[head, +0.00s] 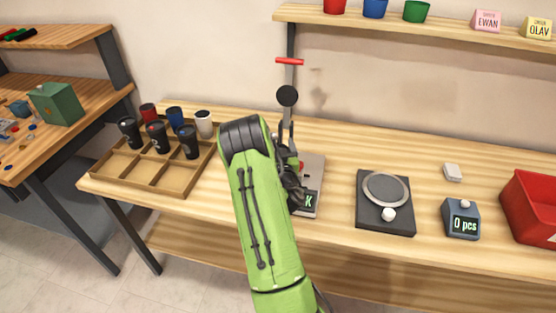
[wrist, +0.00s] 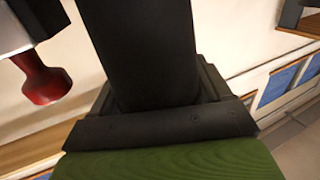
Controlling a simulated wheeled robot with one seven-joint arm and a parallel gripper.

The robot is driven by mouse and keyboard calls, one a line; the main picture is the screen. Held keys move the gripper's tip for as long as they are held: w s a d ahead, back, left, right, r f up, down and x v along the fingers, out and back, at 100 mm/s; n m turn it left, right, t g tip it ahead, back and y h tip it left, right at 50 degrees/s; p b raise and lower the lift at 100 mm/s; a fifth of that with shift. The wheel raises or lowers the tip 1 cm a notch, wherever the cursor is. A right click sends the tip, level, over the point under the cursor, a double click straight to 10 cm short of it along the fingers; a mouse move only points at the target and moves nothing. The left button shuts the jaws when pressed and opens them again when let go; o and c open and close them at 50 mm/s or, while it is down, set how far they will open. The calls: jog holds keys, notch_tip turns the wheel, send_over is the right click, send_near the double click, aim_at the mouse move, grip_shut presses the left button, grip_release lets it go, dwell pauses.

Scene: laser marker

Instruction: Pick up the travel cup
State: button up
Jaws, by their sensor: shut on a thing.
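My gripper (head: 291,182) is beside the laser marker (head: 312,172), largely hidden behind my green arm in the head view. In the wrist view a dark, smooth, tapering body, the travel cup (wrist: 142,48), fills the space between the black gripper parts. My gripper is shut on it. Its ends are out of the wrist view, and I cannot make it out clearly in the head view. The marker has a red handle (head: 289,61) on top and a black round part (head: 287,96) below it. A red knob (wrist: 42,80) shows close by in the wrist view.
A wooden divided tray (head: 137,178) at left holds several cups at its back; its front compartments are empty. A shelf (head: 440,30) hangs above.

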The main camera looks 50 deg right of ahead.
notch_tip(320, 180, up, 10)
jog(key=p, duration=0.8)
